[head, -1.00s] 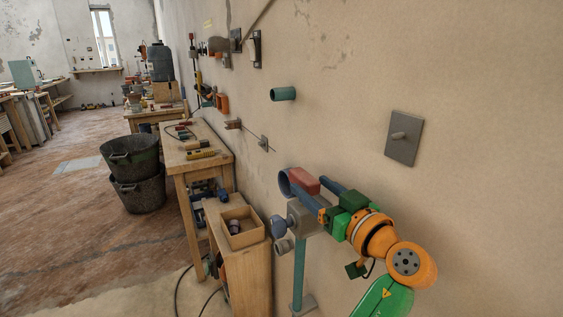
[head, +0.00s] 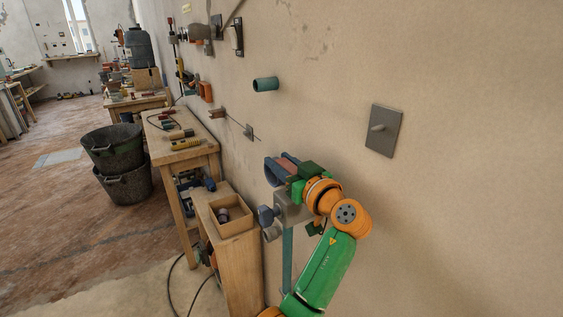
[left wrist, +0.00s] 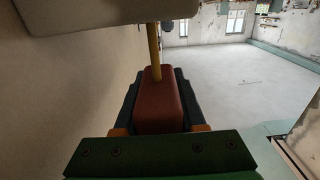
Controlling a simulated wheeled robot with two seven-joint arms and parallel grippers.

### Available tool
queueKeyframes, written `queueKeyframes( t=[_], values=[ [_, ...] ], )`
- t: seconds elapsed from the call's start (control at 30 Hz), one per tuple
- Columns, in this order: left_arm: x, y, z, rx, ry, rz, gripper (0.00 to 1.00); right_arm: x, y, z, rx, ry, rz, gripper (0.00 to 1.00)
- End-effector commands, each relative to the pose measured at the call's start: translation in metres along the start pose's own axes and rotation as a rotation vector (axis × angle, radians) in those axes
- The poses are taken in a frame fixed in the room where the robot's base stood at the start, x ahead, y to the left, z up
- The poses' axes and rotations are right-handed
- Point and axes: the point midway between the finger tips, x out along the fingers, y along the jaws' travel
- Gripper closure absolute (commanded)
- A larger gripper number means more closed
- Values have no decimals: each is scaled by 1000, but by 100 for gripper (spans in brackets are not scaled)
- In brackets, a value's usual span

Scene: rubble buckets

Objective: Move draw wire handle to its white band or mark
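A red block-shaped handle (head: 287,163) is beside the wall, above a grey box (head: 290,211) on a teal post. In the left wrist view the red handle (left wrist: 160,103) has a thin yellow rod running from its far end toward a pale plate. I cannot tell for sure that it is the draw wire handle. My left gripper (head: 280,166) has its dark blue fingers close along both sides of the handle and appears shut on it. A smaller brown handle (head: 217,113) with a thin wire sits farther along the wall. No white band is discernible. My right gripper is out of view.
A grey wall plate with a peg (head: 383,131) and a green tube (head: 265,85) stick out near my arm. A low wooden cabinet with an open box (head: 238,224) stands left of the post. Black buckets (head: 112,148) stand on the floor; open floor lies left.

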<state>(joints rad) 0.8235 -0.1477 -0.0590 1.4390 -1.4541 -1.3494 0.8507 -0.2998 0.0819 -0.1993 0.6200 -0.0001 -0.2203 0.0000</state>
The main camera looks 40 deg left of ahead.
Motion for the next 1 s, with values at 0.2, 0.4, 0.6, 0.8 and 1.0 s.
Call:
queueKeyframes(
  t=[0.2, 0.4, 0.6, 0.8, 1.0],
  values=[
    [0, 0, 0, 0, 0, 1, 100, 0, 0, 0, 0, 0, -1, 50],
    [0, 0, 0, 0, 0, 1, 100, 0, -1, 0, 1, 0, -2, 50],
    [0, 0, 0, 1, 0, 1, 100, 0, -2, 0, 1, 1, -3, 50],
    [0, 0, 0, 1, 0, 1, 100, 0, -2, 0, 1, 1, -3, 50],
    [0, 0, 0, 1, 0, 1, 100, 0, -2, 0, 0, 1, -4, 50]
  ],
)
